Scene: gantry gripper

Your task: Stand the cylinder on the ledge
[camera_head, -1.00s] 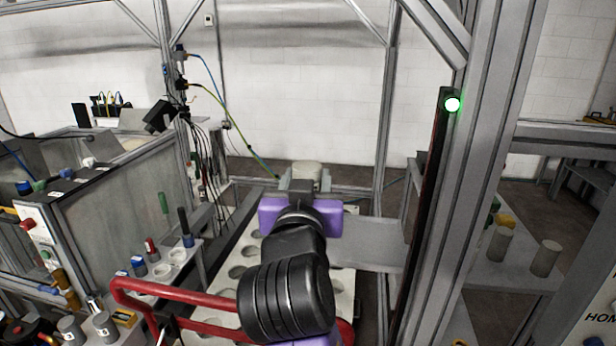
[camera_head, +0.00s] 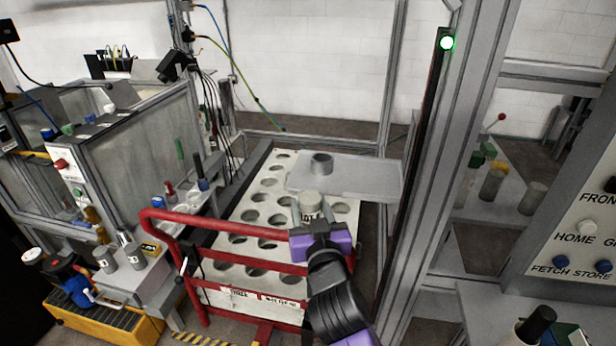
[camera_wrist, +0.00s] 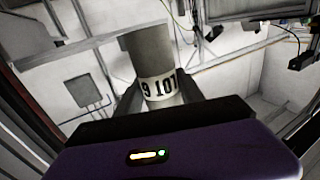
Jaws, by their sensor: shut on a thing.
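A light grey cylinder (camera_head: 311,200) is upright between the fingers of my gripper (camera_head: 310,216). In the wrist view the cylinder (camera_wrist: 158,70) shows a white band with black characters, "9 101", and the fingers close on its sides. The flat grey ledge (camera_head: 372,178) sticks out from the gantry post, just beyond and above my gripper in the picture. A short dark-grey round piece (camera_head: 321,164) stands on its left part; I cannot tell if it is hollow. The held cylinder is apart from that piece. Its lower end is hidden by my gripper.
Below is a pale rack (camera_head: 225,240) with rows of round holes, fronted by a red rail (camera_head: 200,222). The gantry post (camera_head: 445,150) rises right of the ledge. A glass-walled bench (camera_head: 140,150) stands at left. The ledge's right part is bare.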

